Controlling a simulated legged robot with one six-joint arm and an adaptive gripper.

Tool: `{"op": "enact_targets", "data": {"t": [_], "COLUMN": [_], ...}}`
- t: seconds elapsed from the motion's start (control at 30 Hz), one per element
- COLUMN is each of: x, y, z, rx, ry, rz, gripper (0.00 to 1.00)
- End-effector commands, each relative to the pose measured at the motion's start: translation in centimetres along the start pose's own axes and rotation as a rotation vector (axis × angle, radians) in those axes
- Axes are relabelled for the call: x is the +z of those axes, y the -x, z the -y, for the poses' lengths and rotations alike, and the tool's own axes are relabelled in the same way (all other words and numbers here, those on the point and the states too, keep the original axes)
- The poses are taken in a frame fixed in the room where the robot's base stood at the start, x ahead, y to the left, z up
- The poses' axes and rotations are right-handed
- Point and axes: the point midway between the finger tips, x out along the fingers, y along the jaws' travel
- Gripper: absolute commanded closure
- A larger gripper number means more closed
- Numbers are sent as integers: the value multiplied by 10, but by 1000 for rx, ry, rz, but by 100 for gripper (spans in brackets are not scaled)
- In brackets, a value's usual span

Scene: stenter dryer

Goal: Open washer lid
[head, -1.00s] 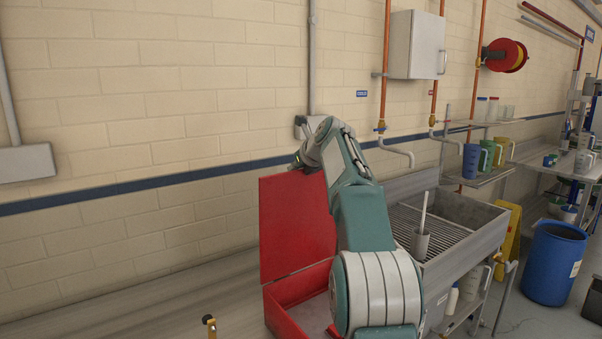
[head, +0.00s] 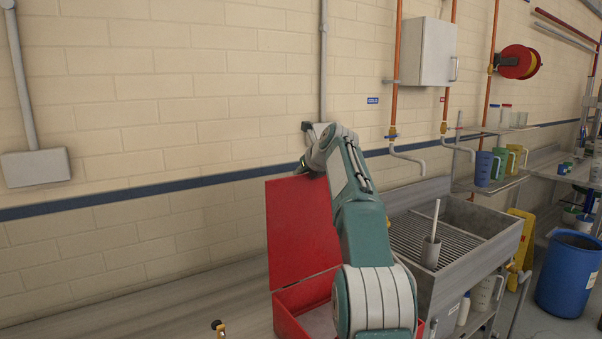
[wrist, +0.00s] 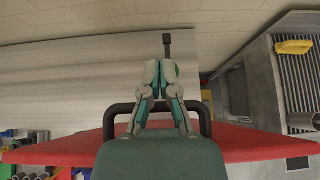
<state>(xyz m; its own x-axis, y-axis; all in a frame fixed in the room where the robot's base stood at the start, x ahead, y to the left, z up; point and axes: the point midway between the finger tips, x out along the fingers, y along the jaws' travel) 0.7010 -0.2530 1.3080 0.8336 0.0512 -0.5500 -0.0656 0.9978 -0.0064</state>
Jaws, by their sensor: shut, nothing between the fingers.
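The red washer (head: 290,326) stands in front of my arm in the head view. Its red lid (head: 300,230) stands raised, nearly upright, at the back of the box, and the opening shows below it. The lid's edge also shows as a red band across the wrist view (wrist: 60,150). A dark handle bar (wrist: 112,112) shows on both sides of my gripper there. My gripper (wrist: 167,62) is shut and empty, its fingertips together beyond the bar. In the head view my wrist is at the lid's top edge; contact cannot be told.
A blue barrel (head: 567,275) is at the far right. The block wall (head: 150,110) rises behind.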

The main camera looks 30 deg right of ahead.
Motion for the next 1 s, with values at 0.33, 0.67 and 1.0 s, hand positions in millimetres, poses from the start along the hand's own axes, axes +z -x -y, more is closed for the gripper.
{"op": "enact_targets", "data": {"t": [0.33,0.67,1.0], "x": [-11,-4,-3], "y": [20,91,125], "z": [1,1,-1], "rx": [7,0,5], "ry": [-5,-2,2], "rz": [-26,-5,5], "gripper": [100,100,100]}}
